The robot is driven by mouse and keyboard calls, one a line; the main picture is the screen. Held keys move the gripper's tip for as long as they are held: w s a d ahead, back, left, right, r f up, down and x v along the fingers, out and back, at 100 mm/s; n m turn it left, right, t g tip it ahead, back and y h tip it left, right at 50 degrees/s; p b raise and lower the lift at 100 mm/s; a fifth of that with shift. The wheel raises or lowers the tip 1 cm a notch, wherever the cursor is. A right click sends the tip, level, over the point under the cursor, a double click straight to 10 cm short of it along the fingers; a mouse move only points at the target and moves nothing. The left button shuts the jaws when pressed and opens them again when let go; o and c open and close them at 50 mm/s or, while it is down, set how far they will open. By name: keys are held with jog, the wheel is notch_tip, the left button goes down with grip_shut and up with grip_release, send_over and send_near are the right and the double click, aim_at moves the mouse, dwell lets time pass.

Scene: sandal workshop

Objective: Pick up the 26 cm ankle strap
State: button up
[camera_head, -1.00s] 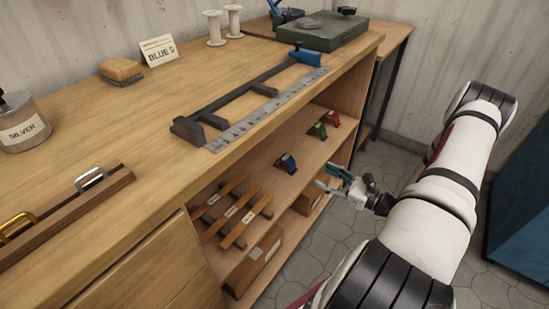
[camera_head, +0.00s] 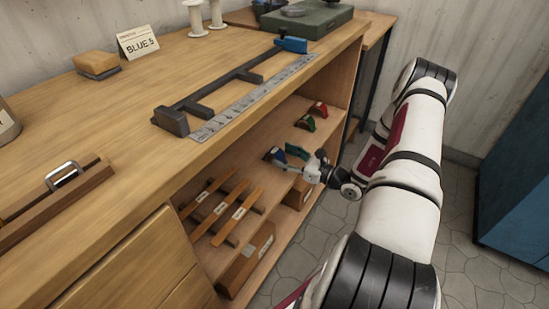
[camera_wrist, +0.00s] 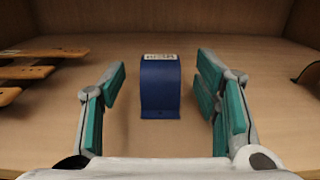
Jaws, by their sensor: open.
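A blue curved strap piece (camera_wrist: 160,88) stands upright on the shelf in the wrist view, with a small pale label on top that is too blurred to read. It also shows in the head view (camera_head: 274,154), beside my fingertips. My gripper (camera_wrist: 163,75) is open, with a teal-padded finger on each side of the view and the blue piece between them, a little ahead; I see no contact. In the head view my gripper (camera_head: 287,159) reaches into the shelf. Green (camera_head: 306,123) and red (camera_head: 318,109) pieces of similar shape stand farther back. I cannot tell which is 26 cm.
Labelled brown strips (camera_head: 222,210) lie on the shelf (camera_head: 213,170) left of my gripper; they also show in the wrist view (camera_wrist: 40,55). A wooden box (camera_head: 246,262) sits below. The workbench top (camera_head: 100,130) overhangs, holding a ruler (camera_head: 255,97) near its edge.

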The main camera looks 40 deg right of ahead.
aim_at(279, 153)
jog(key=x, duration=0.2)
jog(key=shift+w+a+f, duration=0.1)
jog(key=shift+w, duration=0.15)
jog(key=c, duration=1)
jog(key=shift+o, duration=0.2)
jog(key=shift+r, duration=0.8)
notch_tip(279, 153, up, 2)
jog(key=shift+r+p, duration=0.25)
jog(key=shift+p, duration=0.5)
jog(key=s+p, duration=0.3)
jog(key=s, duration=1.3)
jog(key=shift+a+r, duration=0.35)
jog(key=shift+r, duration=0.15)
